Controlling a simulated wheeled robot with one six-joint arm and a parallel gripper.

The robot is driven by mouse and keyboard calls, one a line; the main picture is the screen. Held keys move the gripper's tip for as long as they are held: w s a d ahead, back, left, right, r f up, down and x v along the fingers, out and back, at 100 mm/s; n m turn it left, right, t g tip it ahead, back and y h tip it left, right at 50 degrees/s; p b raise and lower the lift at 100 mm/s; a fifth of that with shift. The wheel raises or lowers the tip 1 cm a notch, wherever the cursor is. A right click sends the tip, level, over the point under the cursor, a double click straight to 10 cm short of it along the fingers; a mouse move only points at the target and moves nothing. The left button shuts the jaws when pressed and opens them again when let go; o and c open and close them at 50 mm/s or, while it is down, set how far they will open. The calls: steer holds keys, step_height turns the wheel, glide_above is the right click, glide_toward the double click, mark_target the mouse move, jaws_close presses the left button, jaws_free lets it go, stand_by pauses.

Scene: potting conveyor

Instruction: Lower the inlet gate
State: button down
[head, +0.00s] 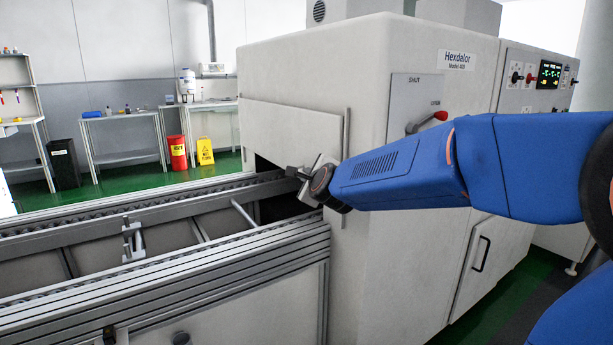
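The inlet gate (288,128) is a pale flat panel on the left end of the big white machine (350,70). Its lower edge is above the conveyor (150,215), and a dark opening shows beneath it. My gripper (293,173) is at the lower right part of the gate, in front of the opening. I cannot tell if it touches the gate, and its fingers are too small to show whether they are open. A lever with a red knob (440,116) sits on a plate (415,95) marked "SHUT" above it. The lever tilts up to the right.
The conveyor runs from the opening to the lower left, with metal rails and a small bracket (132,243). A control panel (540,75) is at the right. Tables, a red bin (177,153) and a yellow floor sign (205,151) stand at the back left.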

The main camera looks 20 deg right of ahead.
mark_target(307, 224)
step_height(307, 224, down, 12)
steer(key=shift+r, duration=0.15)
steer(key=shift+s+f, duration=0.15)
steer(key=shift+f, duration=0.75)
steer(key=c, duration=2.2)
jaws_free()
steer(key=v, duration=1.7)
steer(key=shift+a+r, duration=0.1)
steer(key=shift+r, duration=0.25)
